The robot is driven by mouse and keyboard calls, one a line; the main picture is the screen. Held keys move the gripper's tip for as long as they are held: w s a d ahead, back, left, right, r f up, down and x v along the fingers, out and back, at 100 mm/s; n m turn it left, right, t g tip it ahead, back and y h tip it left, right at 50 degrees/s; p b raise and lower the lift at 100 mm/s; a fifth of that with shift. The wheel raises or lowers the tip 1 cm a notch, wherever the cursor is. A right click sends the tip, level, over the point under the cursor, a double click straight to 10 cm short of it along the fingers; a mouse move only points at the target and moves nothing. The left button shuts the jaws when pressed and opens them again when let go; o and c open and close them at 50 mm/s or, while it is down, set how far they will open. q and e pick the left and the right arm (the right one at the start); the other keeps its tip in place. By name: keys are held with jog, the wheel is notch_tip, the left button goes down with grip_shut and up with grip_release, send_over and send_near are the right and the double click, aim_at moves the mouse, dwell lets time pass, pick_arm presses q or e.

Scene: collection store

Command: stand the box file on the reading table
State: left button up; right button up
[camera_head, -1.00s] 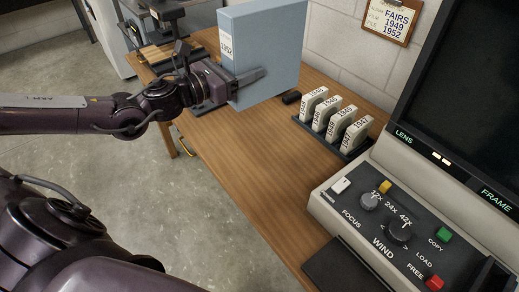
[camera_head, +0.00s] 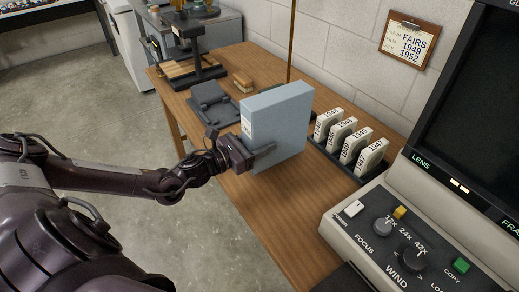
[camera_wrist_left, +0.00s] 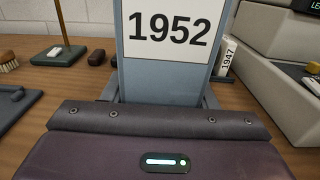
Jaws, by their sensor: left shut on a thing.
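The box file (camera_head: 281,125) is blue-grey and upright, with a white label on its spine. In the left wrist view the box file (camera_wrist_left: 165,85) fills the upper middle and its label reads 1952. My left gripper (camera_head: 258,156) is shut on the lower part of the box file, a finger along its side. The box file is over the wooden reading table (camera_head: 265,205); I cannot tell whether its base touches the top. My right gripper is not in view.
A rack of several white labelled boxes (camera_head: 345,140) stands close to the right of the box file. A microfilm reader (camera_head: 400,235) is at the front right. A dark grey cradle (camera_head: 213,103), a brush (camera_head: 243,82) and a thin rod (camera_head: 291,40) stand behind. Bare wood lies in front.

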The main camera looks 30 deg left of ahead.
pick_arm(q)
notch_tip(320, 180, down, 3)
jog(key=shift+r, duration=0.1)
jog(key=o, duration=1.3)
jog(key=shift+o, duration=0.2)
jog(key=v, duration=1.1)
jog(key=shift+f, duration=0.25)
jog(key=shift+s+a+r, duration=0.1)
jog(key=shift+s+a, duration=0.1)
jog(key=shift+s, duration=0.3)
